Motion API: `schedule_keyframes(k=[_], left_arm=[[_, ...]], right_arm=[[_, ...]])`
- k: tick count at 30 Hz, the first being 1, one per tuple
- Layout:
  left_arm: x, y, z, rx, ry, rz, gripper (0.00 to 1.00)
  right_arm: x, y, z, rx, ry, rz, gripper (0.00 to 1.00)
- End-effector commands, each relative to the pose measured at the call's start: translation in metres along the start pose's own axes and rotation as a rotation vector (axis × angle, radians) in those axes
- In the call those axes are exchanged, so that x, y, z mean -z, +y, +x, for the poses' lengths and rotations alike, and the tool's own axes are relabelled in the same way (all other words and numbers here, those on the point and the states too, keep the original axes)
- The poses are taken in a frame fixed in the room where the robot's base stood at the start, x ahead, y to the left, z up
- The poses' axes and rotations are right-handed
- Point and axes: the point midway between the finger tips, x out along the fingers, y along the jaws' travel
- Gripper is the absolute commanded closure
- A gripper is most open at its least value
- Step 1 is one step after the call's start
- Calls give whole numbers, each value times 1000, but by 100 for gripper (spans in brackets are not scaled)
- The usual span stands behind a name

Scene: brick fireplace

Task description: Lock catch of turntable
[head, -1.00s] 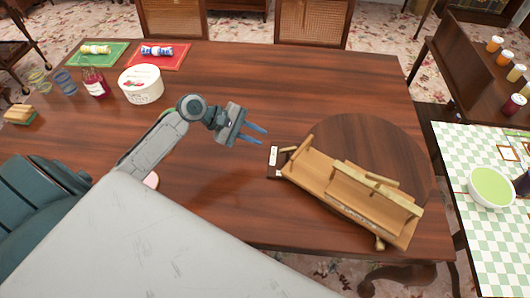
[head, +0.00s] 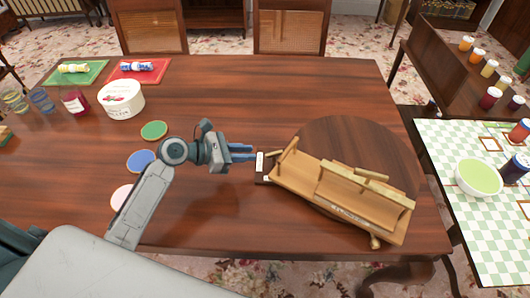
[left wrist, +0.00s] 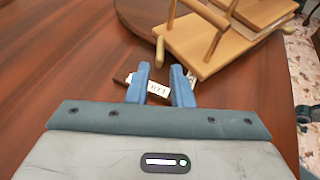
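The turntable (head: 392,160) is a round dark wood disc on the right part of the table. A light wooden rack-like piece (head: 340,186) lies on it. The catch (head: 262,168) is a small dark block with a white label at the disc's left edge. My left gripper (head: 252,153) is just left of the catch, its blue fingers pointing at it. In the left wrist view the catch's white label (left wrist: 158,90) shows between the two fingertips, which are apart; contact cannot be told. My right gripper is not in view.
Coasters, one green (head: 154,130) and one blue (head: 141,161), lie left of my arm. A white tub (head: 121,100) and a red jar (head: 75,102) stand at the back left. A checkered side table (head: 450,215) stands at the right.

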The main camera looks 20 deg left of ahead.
Motion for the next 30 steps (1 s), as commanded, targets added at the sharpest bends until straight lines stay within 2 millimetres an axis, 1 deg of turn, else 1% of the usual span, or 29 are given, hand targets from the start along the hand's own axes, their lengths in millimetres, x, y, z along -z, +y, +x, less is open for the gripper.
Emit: schedule_keyframes(k=[1,6,12,18,26,27,29,30], left_arm=[[-2,0,9,1,-5,-4,80],[-2,0,34,1,-4,-3,80],[0,0,57,1,-1,-2,80],[0,0,66,1,0,0,80],[0,0,67,1,1,1,80],[0,0,67,1,1,1,88],[0,0,67,1,1,1,100],[0,0,67,1,1,1,100]], right_arm=[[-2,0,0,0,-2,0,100],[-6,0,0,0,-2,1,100],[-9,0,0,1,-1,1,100],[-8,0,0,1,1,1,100],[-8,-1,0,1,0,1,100],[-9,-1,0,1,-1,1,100],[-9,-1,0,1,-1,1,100],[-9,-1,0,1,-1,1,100]])
